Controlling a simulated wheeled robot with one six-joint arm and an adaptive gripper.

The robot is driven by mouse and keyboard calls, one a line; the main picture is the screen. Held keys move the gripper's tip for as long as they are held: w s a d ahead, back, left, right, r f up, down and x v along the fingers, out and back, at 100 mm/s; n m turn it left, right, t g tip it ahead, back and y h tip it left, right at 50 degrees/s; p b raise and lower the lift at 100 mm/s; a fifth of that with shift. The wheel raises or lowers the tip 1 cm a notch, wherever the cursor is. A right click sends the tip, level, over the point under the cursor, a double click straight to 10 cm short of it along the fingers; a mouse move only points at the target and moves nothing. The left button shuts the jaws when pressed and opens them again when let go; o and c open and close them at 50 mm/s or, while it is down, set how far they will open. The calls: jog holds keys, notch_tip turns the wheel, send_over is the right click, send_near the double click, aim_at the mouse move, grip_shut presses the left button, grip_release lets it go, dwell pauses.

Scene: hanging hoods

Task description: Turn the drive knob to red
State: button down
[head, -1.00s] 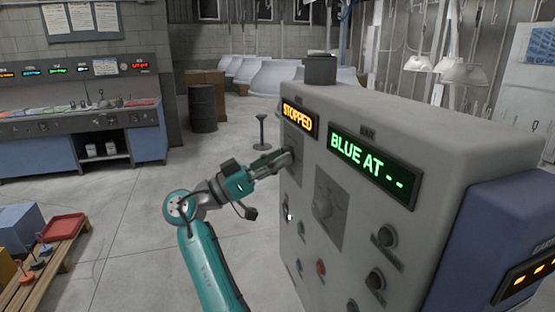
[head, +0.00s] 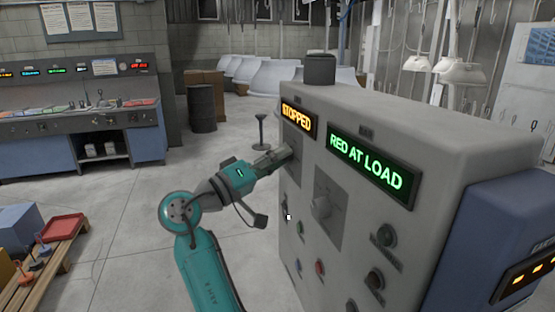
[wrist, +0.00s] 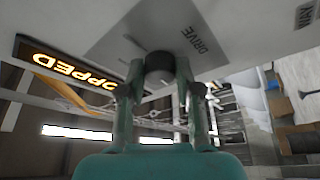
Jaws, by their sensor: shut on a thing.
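The drive knob (wrist: 159,66) is a dark round knob on a grey plate lettered DRIVE in the wrist view. My gripper (head: 284,154) reaches the upper left of the cabinet face, and its two fingers (wrist: 158,82) are shut on the knob from either side. In the head view the gripper hides the knob. The amber display (head: 298,117) above it reads STOPPED. The green display (head: 372,171) to its right reads RED AT LOAD. The knob's pointer and markings cannot be made out.
Several buttons, including a red one (head: 319,267), are lower on the control cabinet (head: 440,135). A low pallet with a red tray (head: 62,227) stands at left.

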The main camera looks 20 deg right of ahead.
jog(key=shift+n+t+y, duration=0.3)
jog(key=shift+n+y, duration=0.1)
jog(key=shift+n, duration=0.6)
jog(key=c, duration=0.8)
grip_release()
jog(key=v, duration=1.2)
